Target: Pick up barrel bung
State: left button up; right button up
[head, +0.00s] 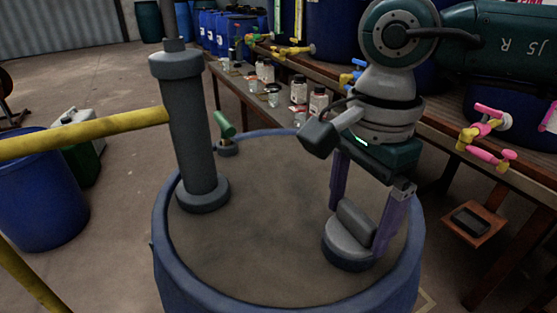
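The barrel bung (349,243) is a round grey plug with a dark blue edge and a raised block grip on top. It is at the front right of the lid of the large blue barrel (176,284). My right gripper (360,222) points down over it, its two purple fingers spread wide, one on each side of the raised grip. The right finger overlaps the bung in the picture; I cannot tell whether either finger touches it. The bung's underside is hidden. My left gripper is out of view.
A thick grey column (190,130) with a yellow bar (85,135) rises from the lid's left side. A green-handled fitting (225,130) is at the back rim. A bench (240,90) with bottles and pink-yellow taps (487,135) runs behind. Another blue barrel (38,195) stands left.

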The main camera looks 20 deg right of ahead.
jog(key=c, duration=1)
jog(key=shift+r, duration=0.1)
jog(key=shift+c, duration=0.2)
